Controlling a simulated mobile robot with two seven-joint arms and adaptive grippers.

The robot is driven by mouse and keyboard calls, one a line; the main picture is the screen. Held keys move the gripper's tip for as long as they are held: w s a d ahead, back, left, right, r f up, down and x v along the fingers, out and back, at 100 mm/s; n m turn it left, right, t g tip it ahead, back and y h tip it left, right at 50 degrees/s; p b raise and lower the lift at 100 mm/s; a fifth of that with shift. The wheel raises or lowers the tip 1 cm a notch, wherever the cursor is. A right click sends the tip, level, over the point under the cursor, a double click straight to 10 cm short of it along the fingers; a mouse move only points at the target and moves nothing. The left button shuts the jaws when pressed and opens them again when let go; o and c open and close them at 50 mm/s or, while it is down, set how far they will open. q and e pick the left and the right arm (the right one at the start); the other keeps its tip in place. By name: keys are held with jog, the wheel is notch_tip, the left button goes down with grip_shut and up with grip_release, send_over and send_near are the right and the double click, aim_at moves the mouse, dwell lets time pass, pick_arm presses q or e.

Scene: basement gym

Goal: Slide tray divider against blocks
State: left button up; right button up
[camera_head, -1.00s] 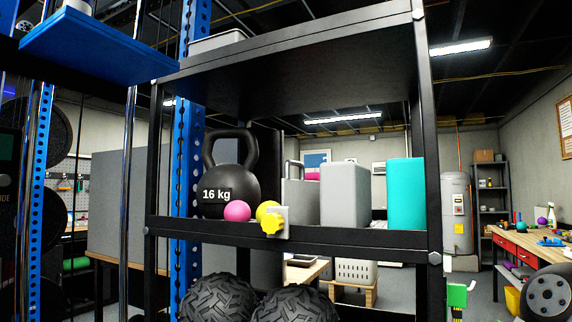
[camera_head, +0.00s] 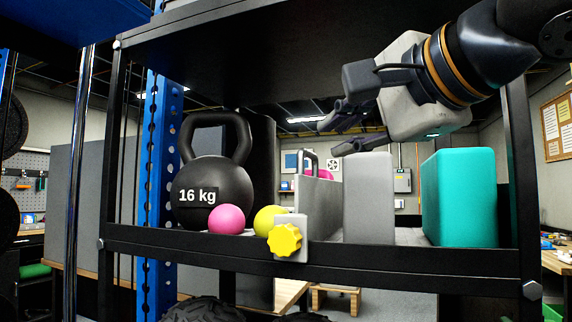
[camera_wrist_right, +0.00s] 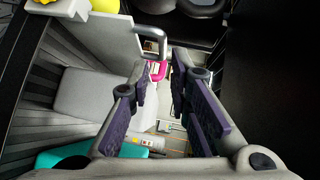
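The grey tray divider (camera_head: 320,205) stands upright on the shelf, with a dark arched handle (camera_head: 310,156) on top. To its right a light grey block (camera_head: 368,200) and a teal block (camera_head: 460,198) stand upright, with a gap between them. My right gripper (camera_head: 332,134) is open and empty, above the divider and grey block, fingers pointing left. In the right wrist view the handle (camera_wrist_right: 151,38) lies beyond the parted fingers (camera_wrist_right: 159,82), apart from them; the teal block (camera_wrist_right: 75,156) is at lower left. My left gripper is not in view.
A 16 kg kettlebell (camera_head: 213,180), a pink ball (camera_head: 227,219) and a yellow ball (camera_head: 268,219) sit left of the divider. The upper shelf (camera_head: 240,60) is overhead; black posts stand either side.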

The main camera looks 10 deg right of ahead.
aim_at(310, 153)
jog(key=x, duration=1)
jog(key=shift+w+a, duration=0.1)
jog(key=shift+w, duration=0.05)
jog(key=shift+c, duration=0.3)
grip_shut()
